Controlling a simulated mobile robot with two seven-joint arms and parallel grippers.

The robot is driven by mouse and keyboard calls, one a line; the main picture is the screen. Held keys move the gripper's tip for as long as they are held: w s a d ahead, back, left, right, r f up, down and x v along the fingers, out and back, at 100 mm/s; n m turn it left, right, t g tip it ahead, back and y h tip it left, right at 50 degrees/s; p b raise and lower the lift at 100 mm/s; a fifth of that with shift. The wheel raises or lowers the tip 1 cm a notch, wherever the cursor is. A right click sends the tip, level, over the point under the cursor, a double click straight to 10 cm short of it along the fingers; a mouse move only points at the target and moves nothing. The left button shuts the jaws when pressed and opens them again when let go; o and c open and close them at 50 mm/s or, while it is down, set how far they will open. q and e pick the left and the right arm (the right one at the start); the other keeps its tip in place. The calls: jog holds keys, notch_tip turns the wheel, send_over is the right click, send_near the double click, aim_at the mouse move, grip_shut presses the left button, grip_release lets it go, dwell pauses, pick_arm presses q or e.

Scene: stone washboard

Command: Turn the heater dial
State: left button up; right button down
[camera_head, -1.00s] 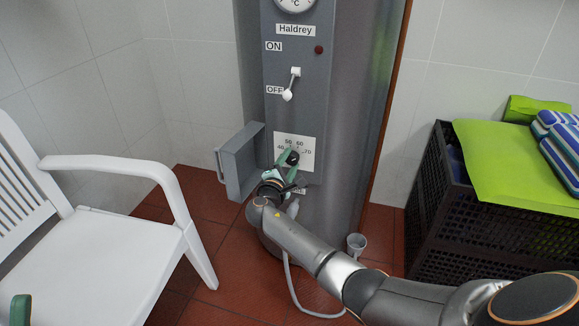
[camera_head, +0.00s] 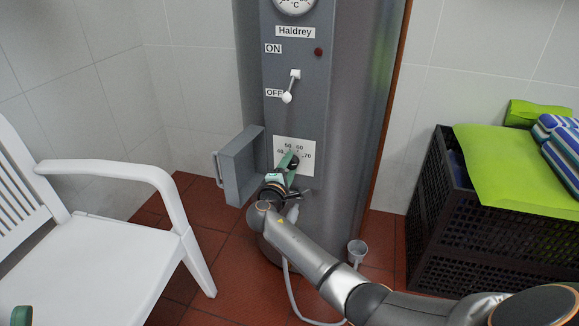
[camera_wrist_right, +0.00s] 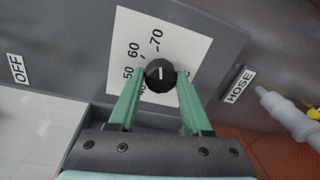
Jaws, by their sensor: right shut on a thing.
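The heater dial (camera_wrist_right: 160,75) is a round black knob with a white mark, on a white plate (camera_wrist_right: 185,40) numbered 50, 60 and 70. In the right wrist view its mark runs roughly up and down, with the 70 above it. My right gripper (camera_head: 290,163) is at the plate on the grey heater (camera_head: 345,120); in the wrist view its green fingers stand on both sides of the dial, shut on it. In the head view the fingers hide most of the dial. A green tip of my left gripper (camera_head: 18,316) shows at the lower left; its jaws cannot be made out.
An open grey box-like cover (camera_head: 240,165) stands left of the dial. The white ON/OFF lever (camera_head: 290,88) is above it, at OFF. A hose outlet (camera_wrist_right: 275,100) is beside the dial plate. A white chair (camera_head: 110,240) is left, a black crate (camera_head: 450,230) right.

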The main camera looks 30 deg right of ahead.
jog(key=shift+c, duration=1.7)
grip_release()
pick_arm(q)
jog(key=r+p, duration=0.3)
jog(key=shift+a+r+m+p, duration=0.2)
jog(key=shift+r+m+p, duration=0.05)
jog(key=shift+m+p, duration=0.05)
pick_arm(e)
jog(key=v, duration=1.2)
jog(key=shift+a, duration=0.2)
pick_arm(q)
jog(key=shift+r, duration=0.1)
pick_arm(e)
jog(key=shift+s, duration=0.15)
